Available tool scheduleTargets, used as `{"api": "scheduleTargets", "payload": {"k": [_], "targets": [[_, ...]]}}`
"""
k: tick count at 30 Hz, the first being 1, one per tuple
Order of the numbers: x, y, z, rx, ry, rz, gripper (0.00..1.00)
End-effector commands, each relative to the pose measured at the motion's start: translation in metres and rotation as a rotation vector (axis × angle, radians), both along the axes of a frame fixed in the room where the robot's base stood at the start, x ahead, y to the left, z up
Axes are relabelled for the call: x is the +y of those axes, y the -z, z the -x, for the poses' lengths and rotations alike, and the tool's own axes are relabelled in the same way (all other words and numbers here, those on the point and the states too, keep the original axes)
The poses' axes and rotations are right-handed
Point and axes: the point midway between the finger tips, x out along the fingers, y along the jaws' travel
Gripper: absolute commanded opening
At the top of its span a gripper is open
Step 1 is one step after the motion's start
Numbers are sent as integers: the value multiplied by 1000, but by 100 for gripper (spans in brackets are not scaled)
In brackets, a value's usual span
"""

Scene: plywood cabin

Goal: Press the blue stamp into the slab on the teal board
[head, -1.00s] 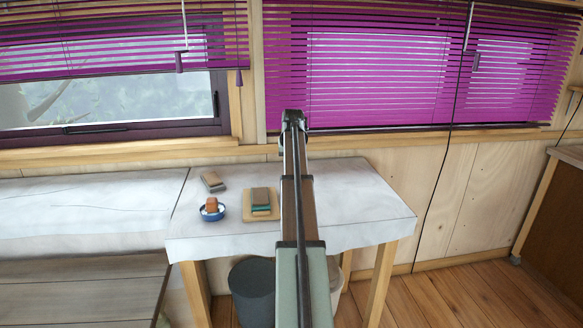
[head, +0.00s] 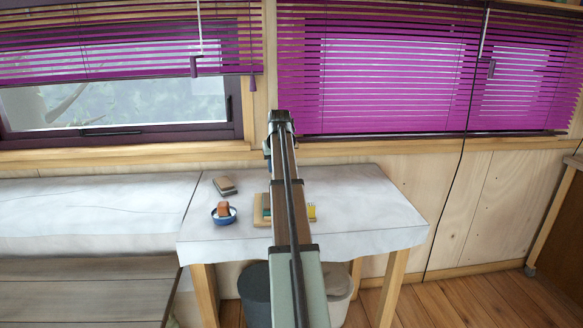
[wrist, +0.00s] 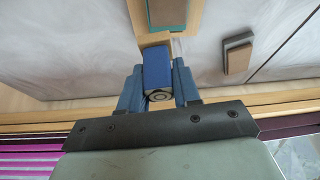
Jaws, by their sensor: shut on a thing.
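My gripper (wrist: 158,76) is shut on the blue stamp (wrist: 157,66) in the wrist view, with one blue-grey finger on each side of it. The slab (wrist: 167,10) is a grey-brown block on the teal board (wrist: 168,28), at the top edge of the wrist view and partly cut off. The stamp appears below the slab in that picture; I cannot tell its height. In the head view the teal board (head: 267,207) shows only as a sliver beside my arm. My arm hides the rest, and I cannot make out my gripper or the stamp there.
A tan wooden base (head: 258,213) lies under the teal board on the white table (head: 370,215). A blue dish (head: 224,218) with an orange-brown block stands left of it. A grey-brown block (head: 224,185) lies behind. A yellow item (head: 312,212) shows right of my arm. The table's right side is clear.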

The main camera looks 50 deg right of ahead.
Motion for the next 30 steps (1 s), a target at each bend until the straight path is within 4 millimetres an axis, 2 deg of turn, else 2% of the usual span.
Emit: {"api": "scheduleTargets", "payload": {"k": [7,15,23,30], "targets": [[23,0,-3,0,-263,0,12],[33,0,-5,0,-510,0,12],[34,3,-4,1,-576,-1,12],[34,15,-3,1,-574,0,12]]}}
